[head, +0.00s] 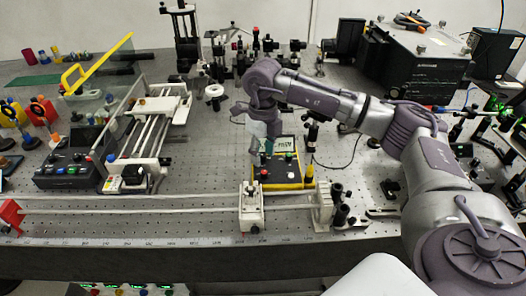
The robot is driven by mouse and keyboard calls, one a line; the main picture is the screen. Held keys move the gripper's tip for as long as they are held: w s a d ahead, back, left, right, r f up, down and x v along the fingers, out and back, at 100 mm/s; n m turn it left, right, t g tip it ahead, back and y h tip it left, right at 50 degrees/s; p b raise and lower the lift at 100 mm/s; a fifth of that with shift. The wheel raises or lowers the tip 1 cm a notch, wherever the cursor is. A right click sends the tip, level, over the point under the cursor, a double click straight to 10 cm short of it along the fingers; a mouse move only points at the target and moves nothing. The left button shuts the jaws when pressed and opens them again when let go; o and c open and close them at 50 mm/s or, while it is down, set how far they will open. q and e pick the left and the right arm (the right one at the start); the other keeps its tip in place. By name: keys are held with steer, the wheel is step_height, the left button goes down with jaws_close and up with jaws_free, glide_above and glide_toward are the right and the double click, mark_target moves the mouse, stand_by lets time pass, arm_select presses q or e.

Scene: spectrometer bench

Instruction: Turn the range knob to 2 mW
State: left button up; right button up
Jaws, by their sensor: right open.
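A yellow-edged black meter box (295,172) with a small greenish display (284,145) lies on the perforated bench near the middle. Small controls show on its face, one of them reddish; I cannot make out which is the range knob or what it is set to. My right gripper (261,158) reaches in from the right and points down over the meter's left side. It is open and I see nothing held in it. It hides part of the meter's face, and I cannot tell whether it touches it. My left gripper is out of view.
A white carriage (251,208) on a long rail stands in front of the meter. A dark post (312,132) stands close behind its right side. A linear stage (150,125) is to the left, and a large black instrument (412,72) is at the back right.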

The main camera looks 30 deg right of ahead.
mark_target(263, 155)
step_height(263, 155, up, 12)
stand_by(0.5)
stand_by(0.5)
